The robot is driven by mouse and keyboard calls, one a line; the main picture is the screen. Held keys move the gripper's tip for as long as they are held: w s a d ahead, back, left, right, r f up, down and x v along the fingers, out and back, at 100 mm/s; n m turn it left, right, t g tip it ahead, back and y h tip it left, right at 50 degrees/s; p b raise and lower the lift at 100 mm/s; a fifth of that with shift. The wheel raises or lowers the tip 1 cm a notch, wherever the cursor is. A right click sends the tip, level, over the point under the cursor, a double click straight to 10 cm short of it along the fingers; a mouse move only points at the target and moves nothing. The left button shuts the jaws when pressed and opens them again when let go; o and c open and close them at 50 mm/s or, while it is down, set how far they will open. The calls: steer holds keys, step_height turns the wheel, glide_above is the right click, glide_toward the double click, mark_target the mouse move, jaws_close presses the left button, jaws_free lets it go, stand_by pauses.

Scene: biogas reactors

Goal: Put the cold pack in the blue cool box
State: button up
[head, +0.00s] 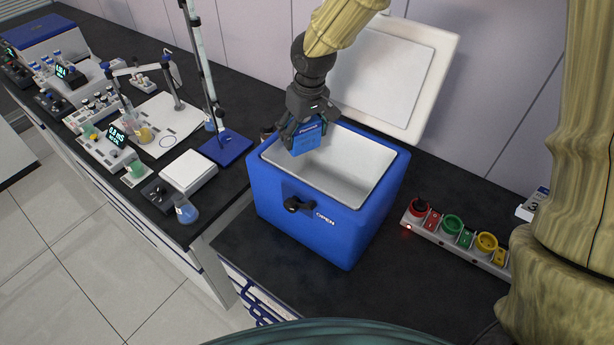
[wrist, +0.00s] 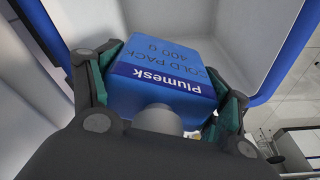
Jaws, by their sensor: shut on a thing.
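The cold pack (head: 306,137) is a small blue box with a darker name band. My gripper (head: 308,125) is shut on it and holds it at the opening of the blue cool box (head: 303,215), near its left back part. In the wrist view the cold pack (wrist: 165,75) sits between the two fingers of my gripper (wrist: 160,95), its printed "Plumesk" label showing. The cool box's white inner wall (wrist: 255,35) and blue rim show beyond it. The white-lined lid (head: 385,80) stands open at the back. I cannot tell how far below the rim the pack is.
A bench with a blue-based stand (head: 226,147), a white scale (head: 188,172) and a flask (head: 186,210) is at the left. Dark counter in front of the cool box is clear.

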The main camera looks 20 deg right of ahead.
steer(key=s+f, duration=0.2)
steer(key=s+f+p, duration=0.1)
steer(key=s+f, duration=0.1)
steer(key=shift+f, duration=0.25)
steer(key=c, duration=0.3)
steer(key=f, duration=0.2)
steer(key=w+f+p, duration=0.1)
steer(key=f, duration=0.2)
steer(key=w+f, duration=0.1)
steer(key=f, duration=0.1)
steer(key=shift+w+f, duration=0.2)
steer(key=shift+f, duration=0.05)
step_height(320, 180, down, 3)
steer(key=shift+w+f+p, duration=0.1)
steer(key=shift+w+p, duration=0.05)
steer(key=shift+p, duration=0.55)
steer(key=shift+s+f, duration=0.25)
steer(key=shift+f, duration=0.25)
steer(key=o, duration=1.7)
